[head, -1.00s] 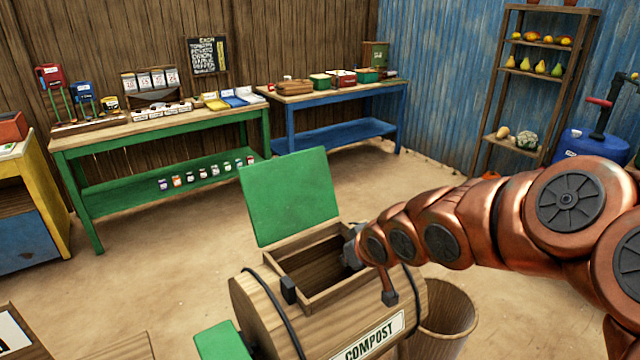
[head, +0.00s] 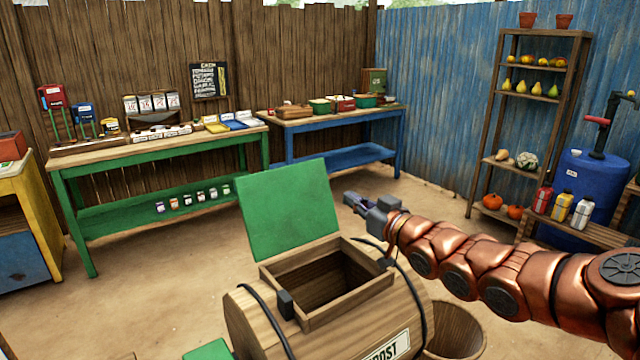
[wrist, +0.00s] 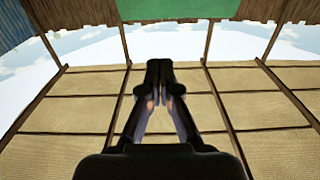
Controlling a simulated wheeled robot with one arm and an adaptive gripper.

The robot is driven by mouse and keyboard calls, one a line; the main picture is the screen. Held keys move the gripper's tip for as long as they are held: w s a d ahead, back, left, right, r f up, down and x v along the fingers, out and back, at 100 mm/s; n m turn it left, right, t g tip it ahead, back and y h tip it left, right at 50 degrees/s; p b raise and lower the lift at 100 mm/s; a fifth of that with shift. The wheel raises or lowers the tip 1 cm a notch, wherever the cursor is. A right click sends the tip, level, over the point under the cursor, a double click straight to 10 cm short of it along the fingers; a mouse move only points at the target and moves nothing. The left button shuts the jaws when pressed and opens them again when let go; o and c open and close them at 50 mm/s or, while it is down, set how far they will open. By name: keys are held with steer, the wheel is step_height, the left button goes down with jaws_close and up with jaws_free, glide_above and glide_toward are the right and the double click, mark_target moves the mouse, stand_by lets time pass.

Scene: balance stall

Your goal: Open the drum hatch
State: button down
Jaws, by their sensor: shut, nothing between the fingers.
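The wooden compost drum (head: 262,325) stands in the lower middle of the head view, with a white label reading partly "POST". Its green hatch lid (head: 288,209) stands raised at the back of the square wooden opening (head: 330,318). The opening shows a dark, empty-looking inside. My gripper (head: 352,203) is to the right of the lid in the picture, above the opening's right side and apart from both. It is shut and empty. In the wrist view its fingers (wrist: 160,88) meet against the roof and sky.
A round wooden tub (head: 455,330) stands right of the drum. A green table (head: 160,145) and a blue table (head: 335,107) line the back wall. A shelf (head: 500,100) and a blue barrel (head: 578,185) stand at right. The floor between is open.

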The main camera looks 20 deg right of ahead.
steer(key=shift+w, duration=1.95)
steer(key=p, duration=0.2)
glide_toward(297, 170)
steer(key=shift+s+r, duration=0.25)
steer(key=shift+s, duration=0.1)
steer(key=shift+d, duration=0.1)
steer(key=shift+g, duration=0.6)
steer(key=shift+r+p+x, duration=0.2)
steer(key=shift+p+x, duration=1.3)
steer(key=shift+x, duration=0.15)
steer(key=shift+r+p+x, duration=0.15)
steer(key=shift+p+x, duration=1.3)
steer(key=shift+x, duration=0.2)
